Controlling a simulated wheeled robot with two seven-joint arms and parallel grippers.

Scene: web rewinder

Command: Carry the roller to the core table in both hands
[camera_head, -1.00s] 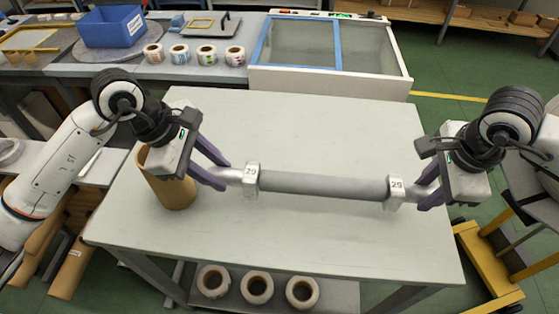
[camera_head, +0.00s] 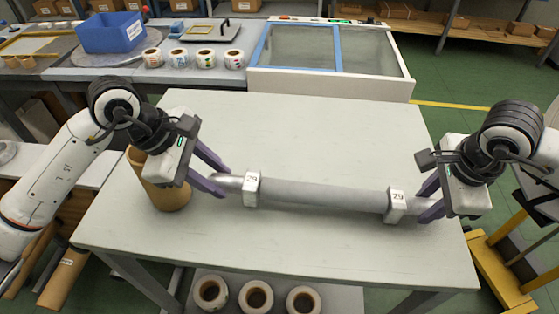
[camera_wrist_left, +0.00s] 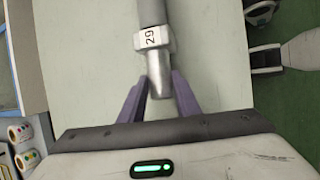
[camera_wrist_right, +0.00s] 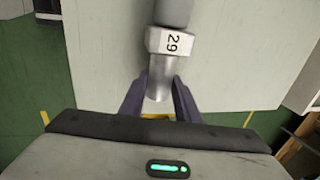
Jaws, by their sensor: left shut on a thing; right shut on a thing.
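The roller (camera_head: 322,195) is a grey cylinder with metal shaft ends and a block marked 29 near each end. It spans the front half of the pale table (camera_head: 300,130), its right end a little lower in the head view. My left gripper (camera_head: 222,178) is shut on its left shaft end, also seen in the left wrist view (camera_wrist_left: 159,80). My right gripper (camera_head: 428,205) is shut on its right shaft end, also seen in the right wrist view (camera_wrist_right: 160,78). Whether the roller touches the table or hangs just above it, I cannot tell.
A brown cardboard core (camera_head: 165,195) stands on the table's left side, close to my left gripper. Several label rolls (camera_head: 205,58) and a blue bin (camera_head: 112,32) are on the back bench. More rolls (camera_head: 256,296) lie on the lower shelf. The table behind the roller is clear.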

